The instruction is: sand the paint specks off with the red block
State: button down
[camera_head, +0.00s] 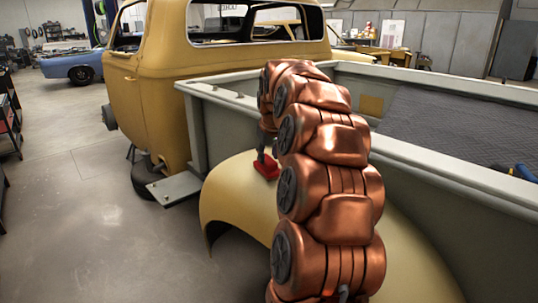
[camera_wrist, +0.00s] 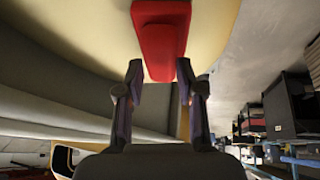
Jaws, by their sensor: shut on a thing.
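The red block (camera_head: 266,168) is at the upper part of the yellow fender (camera_head: 232,187), beside the truck bed's side. My gripper (camera_head: 262,155) is shut on it, partly hidden behind my copper-coloured arm in the head view. In the wrist view the red block (camera_wrist: 160,35) sticks out between the two dark fingers of my gripper (camera_wrist: 160,75), with the pale yellow fender surface (camera_wrist: 90,25) behind it. The block looks close to or against the fender; I cannot tell whether it touches. I can make out no paint specks; my arm hides much of the fender.
The grey-green truck bed wall (camera_head: 235,115) rises right behind the fender. The yellow cab (camera_head: 180,85) stands at its left end, above a grey running board (camera_head: 174,188). A blue car (camera_head: 75,66) is far back. Open concrete floor (camera_head: 75,215) lies to the left.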

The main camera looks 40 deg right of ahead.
jog(key=shift+d+f+p, duration=0.1)
jog(key=shift+d+p, duration=0.25)
jog(key=shift+d, duration=1.45)
jog(key=shift+s+d+f+p, duration=0.1)
jog(key=shift+d+f+p, duration=0.1)
jog(key=shift+d, duration=0.5)
jog(key=shift+s+d+f+p, duration=0.1)
jog(key=shift+d+p, duration=0.05)
jog(key=shift+d, duration=0.55)
jog(key=shift+d+p, duration=0.7)
jog(key=shift+d, duration=1)
jog(key=shift+r, duration=0.1)
jog(key=shift+d+r+p, duration=0.1)
jog(key=shift+r+p, duration=0.3)
jog(key=shift+r, duration=0.5)
jog(key=shift+w+r+p, duration=0.1)
jog(key=shift+r+p, duration=0.9)
jog(key=shift+r, duration=1.3)
